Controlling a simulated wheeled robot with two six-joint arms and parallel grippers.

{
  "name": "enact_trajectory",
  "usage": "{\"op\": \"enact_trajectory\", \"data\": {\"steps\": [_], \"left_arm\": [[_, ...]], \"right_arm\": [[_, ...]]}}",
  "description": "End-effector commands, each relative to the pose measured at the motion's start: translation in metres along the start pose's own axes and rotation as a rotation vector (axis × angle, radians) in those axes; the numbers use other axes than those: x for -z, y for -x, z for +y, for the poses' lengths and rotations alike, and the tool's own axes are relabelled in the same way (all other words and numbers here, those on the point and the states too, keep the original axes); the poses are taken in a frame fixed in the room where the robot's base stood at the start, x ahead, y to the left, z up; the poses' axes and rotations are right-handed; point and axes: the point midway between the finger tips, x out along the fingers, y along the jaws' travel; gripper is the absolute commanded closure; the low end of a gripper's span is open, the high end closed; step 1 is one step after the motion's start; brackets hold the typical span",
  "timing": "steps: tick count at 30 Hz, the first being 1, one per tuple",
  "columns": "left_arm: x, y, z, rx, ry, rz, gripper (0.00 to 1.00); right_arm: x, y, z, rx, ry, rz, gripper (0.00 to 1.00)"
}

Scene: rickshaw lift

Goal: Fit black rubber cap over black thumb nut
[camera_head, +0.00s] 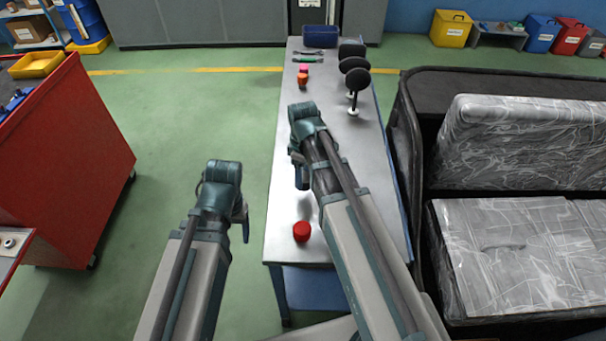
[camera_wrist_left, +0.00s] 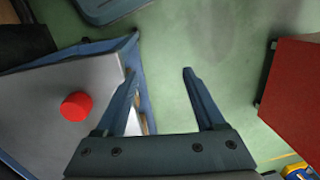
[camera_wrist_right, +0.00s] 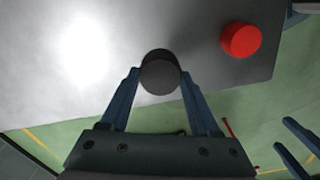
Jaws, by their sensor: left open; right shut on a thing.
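In the right wrist view my right gripper (camera_wrist_right: 159,70) is shut on a black round piece (camera_wrist_right: 160,77), held over the metal table. It looks like the black rubber cap; whether a thumb nut is inside or beneath it I cannot tell. In the head view my right gripper (camera_head: 303,180) hangs over the table's left side, and its arm hides the held piece. My left gripper (camera_wrist_left: 160,75) is open and empty, over the green floor just off the table's left edge; it also shows in the head view (camera_head: 243,215). I cannot make out a separate black thumb nut.
A red round cap (camera_head: 301,231) stands near the table's (camera_head: 283,215) front edge. A red cabinet (camera_head: 75,165) stands left, the rickshaw (camera_head: 515,240) right.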

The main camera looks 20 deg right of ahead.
Motion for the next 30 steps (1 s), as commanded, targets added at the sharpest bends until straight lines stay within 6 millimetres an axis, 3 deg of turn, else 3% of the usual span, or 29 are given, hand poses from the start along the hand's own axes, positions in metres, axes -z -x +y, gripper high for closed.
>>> {"op": "enact_trajectory", "data": {"steps": [1, 6, 17, 21, 30], "left_arm": [[-0.001, 0.017, -0.002, 0.000, 0.000, 0.000, 0.29], [-0.002, 0.035, -0.003, 0.000, 0.000, 0.000, 0.29], [-0.002, 0.037, -0.004, 0.000, 0.000, 0.000, 0.29], [-0.002, 0.038, -0.004, 0.000, 0.000, 0.000, 0.50], [-0.004, 0.059, -0.006, 0.000, 0.001, 0.000, 0.50]], "right_arm": [[0.000, 0.017, 0.000, 0.000, 0.000, 0.000, 0.90], [0.000, 0.035, 0.000, 0.000, 0.000, 0.000, 0.90], [0.000, 0.037, 0.000, 0.000, 0.000, 0.000, 0.90], [0.000, 0.038, 0.000, 0.000, 0.000, 0.000, 0.90], [0.000, 0.060, 0.000, 0.000, 0.000, 0.000, 0.90]]}}
